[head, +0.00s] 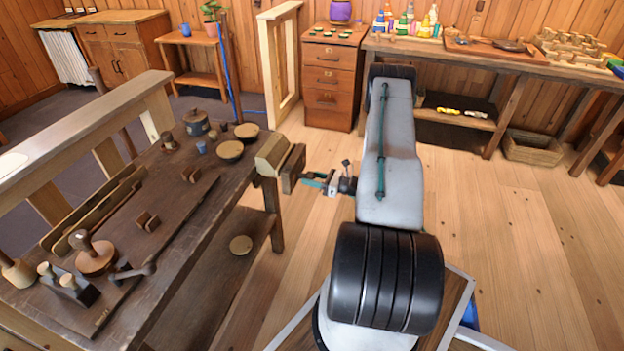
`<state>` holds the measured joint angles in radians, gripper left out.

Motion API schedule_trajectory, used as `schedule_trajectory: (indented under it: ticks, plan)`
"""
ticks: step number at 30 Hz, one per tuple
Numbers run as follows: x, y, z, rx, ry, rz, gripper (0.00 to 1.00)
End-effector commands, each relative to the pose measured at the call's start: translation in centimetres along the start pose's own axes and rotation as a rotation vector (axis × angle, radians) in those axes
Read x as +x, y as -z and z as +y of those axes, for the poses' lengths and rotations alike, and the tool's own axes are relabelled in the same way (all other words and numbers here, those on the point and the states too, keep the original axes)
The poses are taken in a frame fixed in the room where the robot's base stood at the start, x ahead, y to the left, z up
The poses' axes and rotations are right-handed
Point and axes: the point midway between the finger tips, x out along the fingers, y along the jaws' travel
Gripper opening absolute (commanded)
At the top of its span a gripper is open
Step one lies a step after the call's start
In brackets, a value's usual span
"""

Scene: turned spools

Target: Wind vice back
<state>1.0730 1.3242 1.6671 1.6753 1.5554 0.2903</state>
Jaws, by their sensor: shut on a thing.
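The wooden vice (293,168) is on the right end of the dark workbench (190,215). Its outer jaw stands a little apart from the pale block (271,152) at the bench end, with a narrow dark gap between them. My gripper (311,180), with teal fingers, reaches in from the right, level with the outer jaw's front face. It is shut on the vice handle, which is small here and mostly hidden by the fingers. My arm comes from the lower right of the head view.
The bench carries bowls (230,150), a blue-grey pot (196,122), a round wooden piece with a knob (95,256) and several tools. A disc (241,244) lies on the lower shelf. A drawer cabinet (333,75) stands behind. Wooden floor (510,240) to the right is clear.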

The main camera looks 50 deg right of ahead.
Motion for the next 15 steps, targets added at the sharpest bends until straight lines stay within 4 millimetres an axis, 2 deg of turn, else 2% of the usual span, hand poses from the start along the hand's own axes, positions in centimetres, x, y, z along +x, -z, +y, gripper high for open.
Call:
schedule_trajectory:
  ticks: [7, 15]
  plan:
    - [-0.01, 0.01, -0.08, -0.259, 0.000, 0.001, 0.19]
    - [0.03, 0.01, -0.09, -0.312, 0.000, 0.001, 0.19]
